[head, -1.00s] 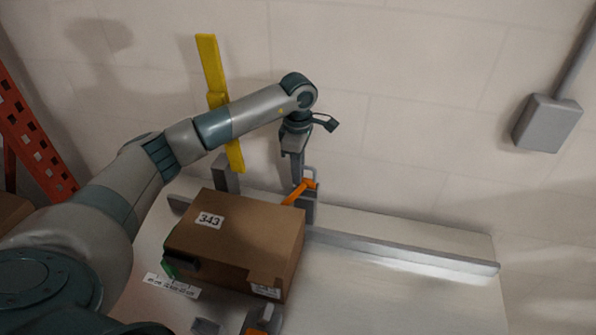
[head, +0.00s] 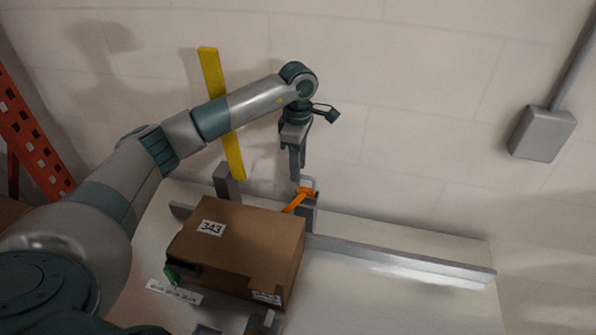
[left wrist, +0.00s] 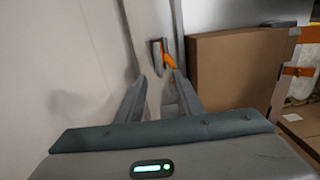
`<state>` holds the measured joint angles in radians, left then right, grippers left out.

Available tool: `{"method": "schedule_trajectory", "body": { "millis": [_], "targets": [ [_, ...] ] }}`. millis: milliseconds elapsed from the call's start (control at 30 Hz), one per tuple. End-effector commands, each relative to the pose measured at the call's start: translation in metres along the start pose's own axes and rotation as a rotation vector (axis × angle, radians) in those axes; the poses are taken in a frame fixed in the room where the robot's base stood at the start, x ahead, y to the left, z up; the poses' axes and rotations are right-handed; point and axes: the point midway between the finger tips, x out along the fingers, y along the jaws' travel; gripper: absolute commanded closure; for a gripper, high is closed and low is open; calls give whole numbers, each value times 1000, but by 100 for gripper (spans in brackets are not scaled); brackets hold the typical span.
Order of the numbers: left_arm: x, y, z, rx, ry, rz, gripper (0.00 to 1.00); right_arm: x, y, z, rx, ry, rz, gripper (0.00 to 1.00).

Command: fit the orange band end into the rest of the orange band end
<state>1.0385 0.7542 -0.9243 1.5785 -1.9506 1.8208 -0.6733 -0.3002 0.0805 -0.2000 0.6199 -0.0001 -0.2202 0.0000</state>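The orange band end (head: 300,196) is at the top of a small grey rest (head: 308,216) behind the carton. It slants down left behind the carton's back edge. I cannot tell how deep it sits in the rest. In the left wrist view the orange band end (left wrist: 169,60) lies against the grey rest (left wrist: 156,54), ahead of the fingertips. My left gripper (head: 296,178) points down just above the band end. Its fingers (left wrist: 160,83) stand apart with nothing visible between them.
A brown carton (head: 240,245) marked 343 stands on the pale table (head: 395,290) in front of the rest. A grey rail (head: 400,257) runs along the back. A yellow bar (head: 213,72) rises beside a grey post (head: 228,180). The right of the table is clear.

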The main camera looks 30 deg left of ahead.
Motion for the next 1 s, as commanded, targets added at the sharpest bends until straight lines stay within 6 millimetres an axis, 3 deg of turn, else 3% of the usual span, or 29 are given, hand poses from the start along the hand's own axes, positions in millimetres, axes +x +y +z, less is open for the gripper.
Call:
{"method": "schedule_trajectory", "body": {
  "millis": [33,200,500,700,1000],
  "targets": [
    [-17,1,0,0,0,4,66,-9,0,-1,0,0,0,100],
    [-52,1,0,1,0,4,66,-23,0,-2,0,0,0,100],
    [-104,0,0,1,-1,2,66,-43,1,-4,0,0,0,100],
    [-118,0,0,1,0,1,66,-48,1,-5,0,1,0,100],
    [-120,0,0,1,0,1,66,-48,1,-5,0,1,0,100]
  ]
}}
